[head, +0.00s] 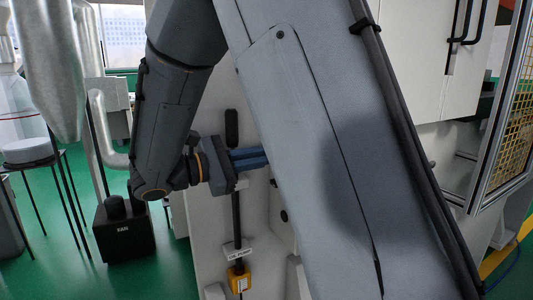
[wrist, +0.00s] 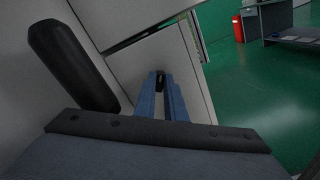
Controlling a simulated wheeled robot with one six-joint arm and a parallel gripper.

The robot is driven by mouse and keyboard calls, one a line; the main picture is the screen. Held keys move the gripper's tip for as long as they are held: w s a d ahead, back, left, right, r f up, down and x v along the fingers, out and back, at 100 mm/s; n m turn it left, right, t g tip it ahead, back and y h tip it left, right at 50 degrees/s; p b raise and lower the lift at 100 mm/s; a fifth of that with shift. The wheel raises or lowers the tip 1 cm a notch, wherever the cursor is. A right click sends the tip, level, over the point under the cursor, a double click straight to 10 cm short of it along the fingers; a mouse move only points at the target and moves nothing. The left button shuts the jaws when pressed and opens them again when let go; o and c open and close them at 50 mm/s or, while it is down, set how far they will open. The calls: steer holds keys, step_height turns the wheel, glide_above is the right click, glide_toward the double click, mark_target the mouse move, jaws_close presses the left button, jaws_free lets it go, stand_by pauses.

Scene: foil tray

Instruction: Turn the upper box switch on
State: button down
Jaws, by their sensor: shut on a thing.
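My gripper (head: 250,158) reaches right across the front of a pale machine panel (head: 215,110), with its blue fingers partly hidden behind my own arm in the head view. In the wrist view the two fingertips (wrist: 161,78) are close together around a small dark part, which I take as the upper box switch (wrist: 160,81). The gripper is shut on it. Most of this switch is covered by the fingers, and its on or off position cannot be read. The head view does not show it.
A black upright handle (head: 232,127) stands on the panel just above the gripper; it also shows in the wrist view (wrist: 70,65). A mesh guard (head: 508,110) is at right. Green floor (wrist: 245,100) is open beyond.

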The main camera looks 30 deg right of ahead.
steer(key=m+b, duration=0.1)
steer(key=m, duration=0.2)
steer(key=m+b, duration=0.1)
steer(key=m, duration=0.3)
steer(key=m+b, duration=0.1)
steer(key=m, duration=0.3)
steer(key=shift+s+f, duration=0.1)
steer(key=shift+f, duration=0.15)
steer(key=shift+m, duration=0.3)
steer(key=c, duration=1.8)
jaws_free()
steer(key=a, duration=0.8)
steer(key=shift+b, duration=0.35)
steer(key=shift+d, duration=0.15)
